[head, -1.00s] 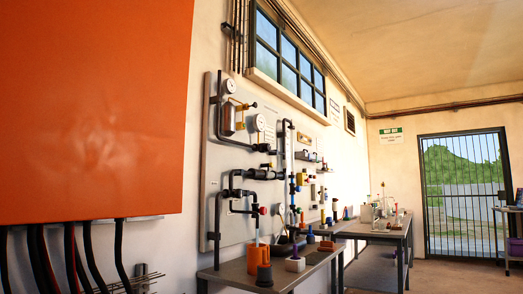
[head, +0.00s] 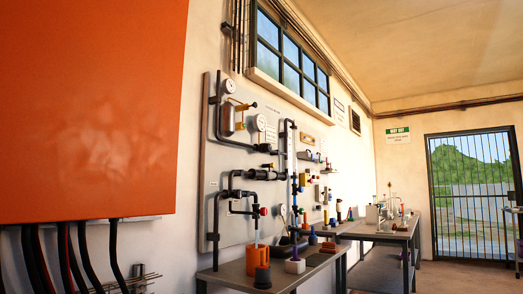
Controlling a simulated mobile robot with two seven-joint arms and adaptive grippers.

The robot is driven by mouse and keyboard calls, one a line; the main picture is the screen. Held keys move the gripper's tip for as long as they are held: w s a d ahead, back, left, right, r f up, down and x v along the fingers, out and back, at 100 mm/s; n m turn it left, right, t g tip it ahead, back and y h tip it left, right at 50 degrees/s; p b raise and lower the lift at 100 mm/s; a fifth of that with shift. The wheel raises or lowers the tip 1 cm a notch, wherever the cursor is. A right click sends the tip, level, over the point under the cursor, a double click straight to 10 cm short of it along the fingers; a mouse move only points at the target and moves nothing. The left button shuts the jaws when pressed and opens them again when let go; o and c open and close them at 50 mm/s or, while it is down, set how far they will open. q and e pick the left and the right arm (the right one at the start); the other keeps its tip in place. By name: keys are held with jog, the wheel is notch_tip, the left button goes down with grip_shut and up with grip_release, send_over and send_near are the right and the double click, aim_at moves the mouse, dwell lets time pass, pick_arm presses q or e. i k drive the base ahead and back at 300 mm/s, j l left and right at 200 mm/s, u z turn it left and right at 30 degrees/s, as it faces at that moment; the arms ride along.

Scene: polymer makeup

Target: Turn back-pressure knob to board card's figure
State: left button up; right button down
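A pale grey board (head: 225,170) with black pipes, gauges, valves and small fittings is mounted on the left wall. A red knob (head: 263,211) sits at the lower middle of its pipework. I cannot tell which fitting is the back-pressure knob. Small pale labels show on the board, but I cannot read a figure on any card. Neither of my grippers is in view.
A large orange cabinet (head: 95,110) with black cables fills the near left. A grey bench (head: 235,278) below the board holds an orange container (head: 257,256) and a dark cup (head: 262,277). A farther table (head: 385,236) carries glassware. A barred gate (head: 470,195) closes the far end; floor shows before it.

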aim_at(267, 146)
jog(key=i+l+u, duration=0.1)
jog(key=i+l, duration=0.25)
jog(key=i+l+u, duration=0.1)
jog(key=i+l, duration=0.2)
jog(key=l, duration=0.2)
jog(key=i+l, duration=0.35)
jog(key=i+l+u, duration=0.15)
jog(key=i+l, duration=0.15)
jog(key=l, duration=0.7)
jog(key=i+l, duration=0.15)
jog(key=l, duration=0.8)
jog(key=i+l+z, duration=0.1)
jog(key=l, duration=0.35)
